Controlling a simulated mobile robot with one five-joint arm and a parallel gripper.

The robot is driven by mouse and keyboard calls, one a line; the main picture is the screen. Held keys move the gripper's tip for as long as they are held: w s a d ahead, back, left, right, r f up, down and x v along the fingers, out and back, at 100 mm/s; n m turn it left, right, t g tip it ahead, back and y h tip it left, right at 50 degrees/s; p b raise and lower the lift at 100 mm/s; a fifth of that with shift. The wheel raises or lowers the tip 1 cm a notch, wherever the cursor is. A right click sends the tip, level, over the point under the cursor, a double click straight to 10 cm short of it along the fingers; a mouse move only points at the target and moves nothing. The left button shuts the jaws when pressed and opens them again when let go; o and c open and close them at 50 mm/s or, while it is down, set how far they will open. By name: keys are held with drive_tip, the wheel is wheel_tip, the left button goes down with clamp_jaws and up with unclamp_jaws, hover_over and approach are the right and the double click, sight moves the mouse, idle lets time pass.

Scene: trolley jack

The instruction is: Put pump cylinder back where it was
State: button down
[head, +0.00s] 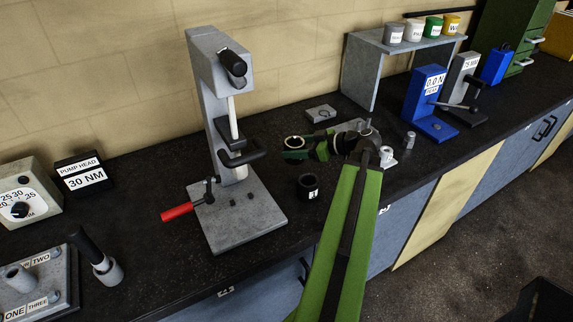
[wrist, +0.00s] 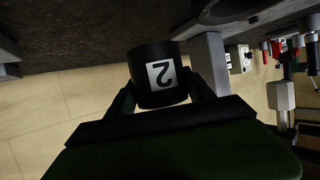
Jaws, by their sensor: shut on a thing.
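My gripper (head: 318,148) is shut on a short black cylinder with a white label marked 2 (wrist: 157,75), seen close up between the two jaws in the wrist view. In the head view the held cylinder (head: 293,143) shows its open, ringed top at the left end of my gripper, over the bench right of the grey press. It looks upright; I cannot tell whether it touches the bench. Another black cup with a small white label (head: 309,188) stands on the bench just in front. No label reads pump cylinder.
The grey press (head: 240,210) with a red handle (head: 183,210) stands to the left. A flat grey plate (head: 321,113) lies behind my gripper. Small metal parts (head: 387,156) lie to the right, before the blue stand (head: 424,100). A grey shelf (head: 362,70) stands behind.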

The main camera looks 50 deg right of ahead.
drive_tip(key=w+f, duration=0.1)
drive_tip(key=w+b, duration=0.1)
drive_tip(key=w, duration=0.1)
drive_tip(key=w+f, duration=0.1)
drive_tip(key=shift+w+f+b, duration=0.25)
drive_tip(key=shift+f+b, duration=0.05)
wheel_tip(320, 180, down, 4)
drive_tip(key=b, duration=0.4)
drive_tip(key=shift+f, duration=0.2)
drive_tip(key=shift+c, duration=1.9)
unclamp_jaws()
drive_tip(key=shift+r, duration=0.1)
drive_tip(key=shift+r, duration=0.2)
drive_tip(key=p+v, duration=0.4)
drive_tip(key=v, duration=0.7)
drive_tip(key=shift+s+d+r, duration=0.15)
drive_tip(key=shift+s, duration=0.35)
